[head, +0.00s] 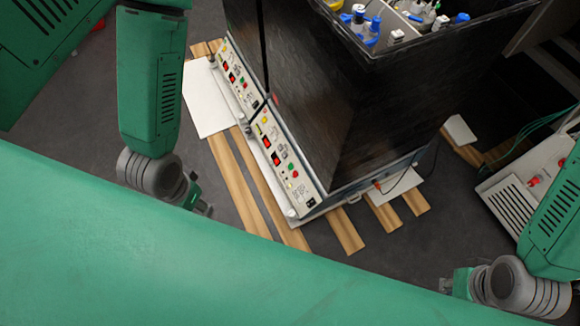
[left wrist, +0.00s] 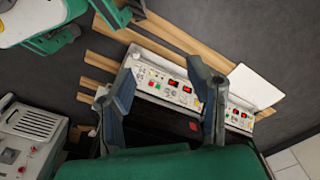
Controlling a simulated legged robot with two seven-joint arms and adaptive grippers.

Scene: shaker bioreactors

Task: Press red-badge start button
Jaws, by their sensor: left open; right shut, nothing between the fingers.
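Two shaker bioreactor control panels stand end to end, a nearer one (head: 285,165) and a farther one (head: 238,78). Each carries red displays and small coloured buttons. The nearer panel has a green button (head: 291,166) and a red one beside it; which bears a red badge I cannot make out. My left gripper (head: 197,196) is left of the panels, apart from them. In the left wrist view its open fingers (left wrist: 163,58) spread with a panel (left wrist: 168,84) seen between them. My right gripper (head: 457,281) is shut and empty at the lower right, away from the panels.
A dark open-topped housing (head: 345,110) behind the panels holds bottles with blue and yellow caps (head: 372,30). Wooden slats (head: 237,185) and a white board (head: 205,100) lie on the dark floor. A white unit (head: 515,190) with a red knob stands at right.

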